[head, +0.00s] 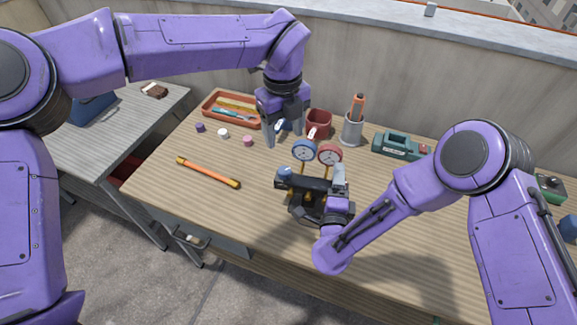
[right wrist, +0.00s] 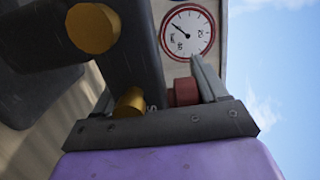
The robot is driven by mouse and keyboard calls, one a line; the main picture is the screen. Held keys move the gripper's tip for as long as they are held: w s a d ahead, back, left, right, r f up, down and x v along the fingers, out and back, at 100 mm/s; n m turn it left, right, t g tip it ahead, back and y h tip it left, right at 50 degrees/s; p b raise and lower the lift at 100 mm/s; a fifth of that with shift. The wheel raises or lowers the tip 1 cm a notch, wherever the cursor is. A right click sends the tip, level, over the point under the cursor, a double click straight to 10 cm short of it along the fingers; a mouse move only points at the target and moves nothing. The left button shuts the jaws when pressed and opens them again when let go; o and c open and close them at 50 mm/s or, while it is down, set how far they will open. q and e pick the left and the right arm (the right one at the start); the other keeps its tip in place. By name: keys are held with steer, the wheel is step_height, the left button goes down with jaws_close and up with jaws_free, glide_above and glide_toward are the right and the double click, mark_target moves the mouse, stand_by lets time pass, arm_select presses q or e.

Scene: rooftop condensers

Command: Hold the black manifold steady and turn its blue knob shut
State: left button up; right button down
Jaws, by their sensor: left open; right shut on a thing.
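The black manifold (head: 312,186) stands on the wooden table near its middle, with a blue-rimmed gauge (head: 304,151) and a red-rimmed gauge (head: 330,154) above it. Its blue knob (head: 285,173) is at the left end. My right gripper (head: 337,186) is shut on the manifold's right end. In the right wrist view, the dark manifold body (right wrist: 135,45), a brass fitting (right wrist: 130,101) and a red knob (right wrist: 184,91) lie close to its fingers. My left gripper (head: 288,137) is open and empty, pointing down behind and above the blue knob, apart from it.
An orange tray (head: 207,112) of tools, a dark red cup (head: 319,122) and a grey holder (head: 352,131) stand at the back. A green-grey device (head: 397,146) is behind right. The front left table is clear.

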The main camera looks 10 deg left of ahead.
mark_target(284, 170)
arm_select(q)
steer(key=shift+m, duration=0.4)
step_height(284, 170, down, 12)
steer(key=shift+f, duration=0.1)
steer(key=shift+c, duration=0.3)
steer(key=c, duration=1)
